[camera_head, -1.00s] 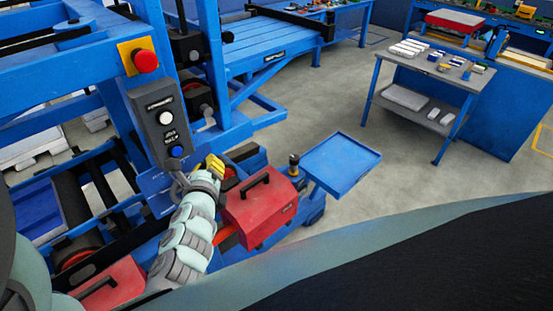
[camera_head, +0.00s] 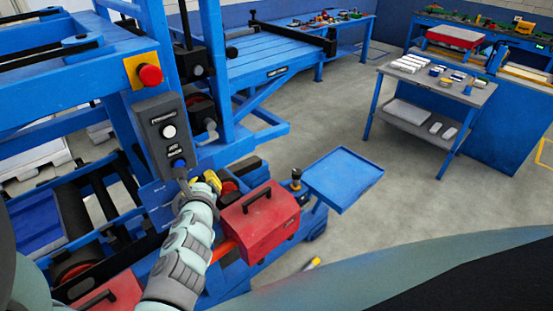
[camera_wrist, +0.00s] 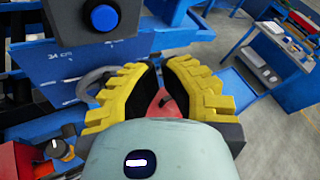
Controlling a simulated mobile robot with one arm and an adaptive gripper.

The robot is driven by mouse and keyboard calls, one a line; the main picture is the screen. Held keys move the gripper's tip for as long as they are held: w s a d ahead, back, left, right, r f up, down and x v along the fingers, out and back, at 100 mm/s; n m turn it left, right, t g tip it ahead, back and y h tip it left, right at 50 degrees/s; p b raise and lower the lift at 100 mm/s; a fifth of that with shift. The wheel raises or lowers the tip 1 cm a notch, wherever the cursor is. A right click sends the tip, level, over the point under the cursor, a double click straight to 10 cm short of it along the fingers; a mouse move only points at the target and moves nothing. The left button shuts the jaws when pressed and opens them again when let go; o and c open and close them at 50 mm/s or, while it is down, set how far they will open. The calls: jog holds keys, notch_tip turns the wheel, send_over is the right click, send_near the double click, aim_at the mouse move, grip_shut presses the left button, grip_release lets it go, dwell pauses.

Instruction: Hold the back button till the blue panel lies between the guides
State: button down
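A grey control box (camera_head: 158,120) on the blue machine frame carries a white button (camera_head: 169,131) above a blue button (camera_head: 179,163). Their labels are too small to read. In the wrist view the blue button (camera_wrist: 103,17) stands at the upper left, ahead of my fingers. My gripper (camera_wrist: 160,64) has yellow ridged fingers, apart and empty. In the head view my gripper (camera_head: 210,180) is below and right of the blue button, not touching it. A flat blue panel (camera_head: 36,222) lies among dark rails (camera_head: 78,220) at lower left; its position between any guides is unclear.
A red stop button (camera_head: 150,75) sits above the control box. A red toolbox (camera_head: 262,222) and a blue tray (camera_head: 343,178) stand right of my gripper. A second red toolbox (camera_head: 112,291) is at lower left. Open floor lies beyond the tray.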

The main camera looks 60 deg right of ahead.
aim_at(179, 165)
jog(key=shift+w+d, duration=0.2)
jog(key=shift+w, duration=0.7)
jog(key=shift+w+d, duration=0.15)
jog(key=shift+w, duration=0.75)
jog(key=shift+w+d, duration=0.2)
jog(key=shift+w, duration=0.7)
jog(key=c, duration=1.7)
grip_release()
jog(key=shift+w+d, duration=0.1)
jog(key=shift+w, duration=0.05)
grip_shut()
jog(key=shift+w+d, duration=0.1)
jog(key=shift+w, duration=0.05)
